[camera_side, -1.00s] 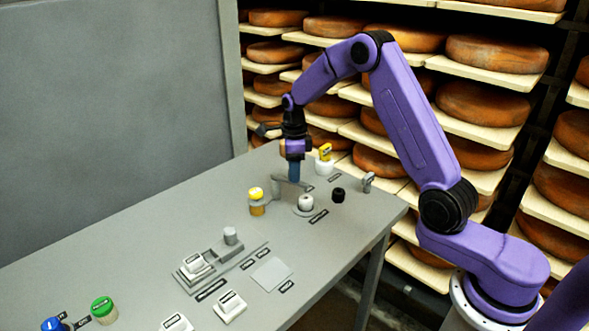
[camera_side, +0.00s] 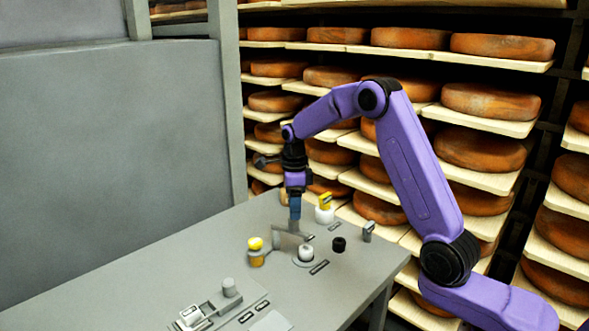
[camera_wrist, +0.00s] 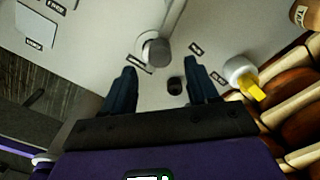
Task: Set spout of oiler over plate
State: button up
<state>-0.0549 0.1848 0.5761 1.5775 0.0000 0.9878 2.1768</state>
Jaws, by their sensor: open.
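I cannot tell for sure which part is the oiler. A flat light square plate (camera_side: 271,322) lies at the front, cut by the side view's edge. My gripper (camera_side: 295,219) points down above the table behind the post. Its blue fingers (camera_wrist: 161,68) are apart and empty.
A small black knob (camera_side: 339,244) and a white cup with a yellow part (camera_side: 325,212) stand near my gripper. A grey upright piece (camera_side: 368,231) is at the right edge. A grey block fixture (camera_side: 215,308) is at the front left. Shelves of cheese wheels stand behind.

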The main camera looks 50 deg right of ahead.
notch_tip(320, 180, up, 13)
jog(key=shift+f, duration=0.2)
dwell(0.5)
jog(key=s+a+f+n, duration=0.2)
jog(key=s+a+n, duration=1.15)
jog(key=n, duration=0.45)
jog(key=s+d+f+n, duration=0.1)
jog(key=s+f+n, duration=0.2)
jog(key=s+n, duration=0.7)
jog(key=s+d+f+n, duration=0.2)
jog(key=s+f+n, duration=0.1)
jog(key=s+n, duration=0.8)
jog(key=s, duration=0.4)
jog(key=shift+d, duration=0.25)
